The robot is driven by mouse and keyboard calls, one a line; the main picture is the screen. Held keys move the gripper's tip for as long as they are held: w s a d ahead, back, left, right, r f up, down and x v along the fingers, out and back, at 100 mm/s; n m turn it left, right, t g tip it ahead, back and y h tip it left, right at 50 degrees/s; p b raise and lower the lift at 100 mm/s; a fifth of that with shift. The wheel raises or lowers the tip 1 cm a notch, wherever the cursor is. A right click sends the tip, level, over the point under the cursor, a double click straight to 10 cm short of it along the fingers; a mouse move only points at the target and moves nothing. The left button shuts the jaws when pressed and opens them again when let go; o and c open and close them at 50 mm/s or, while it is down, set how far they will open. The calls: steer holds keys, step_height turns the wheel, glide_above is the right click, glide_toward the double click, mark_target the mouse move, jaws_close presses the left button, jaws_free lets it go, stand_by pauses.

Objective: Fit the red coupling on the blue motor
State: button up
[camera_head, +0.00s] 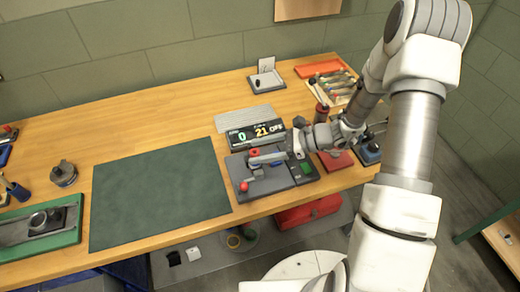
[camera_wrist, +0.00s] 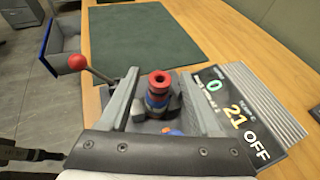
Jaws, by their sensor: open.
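The red coupling (camera_wrist: 160,79) is a short red ring with a dark hole, seen from above in the wrist view. It sits at the top of the blue motor (camera_wrist: 157,100), which stands upright on a dark mount; how far down the coupling sits cannot be told. The coupling also shows small in the head view (camera_head: 254,152). My gripper (camera_wrist: 160,84) is open, with one finger on each side of the coupling and motor and gaps visible between. In the head view my gripper (camera_head: 270,157) is low over the grey fixture, partly hiding the motor.
The grey fixture (camera_head: 270,186) carries a red-knobbed lever (camera_head: 244,187) at its front left. A display (camera_head: 256,133) reading 0, 21 and OFF stands just behind. A dark green mat (camera_head: 160,195) lies clear to the left. A tool tray (camera_head: 335,90) is at back right.

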steer(key=shift+d, duration=0.1)
steer(key=v, duration=1.7)
steer(key=shift+b, duration=0.45)
steer(key=shift+r, duration=0.1)
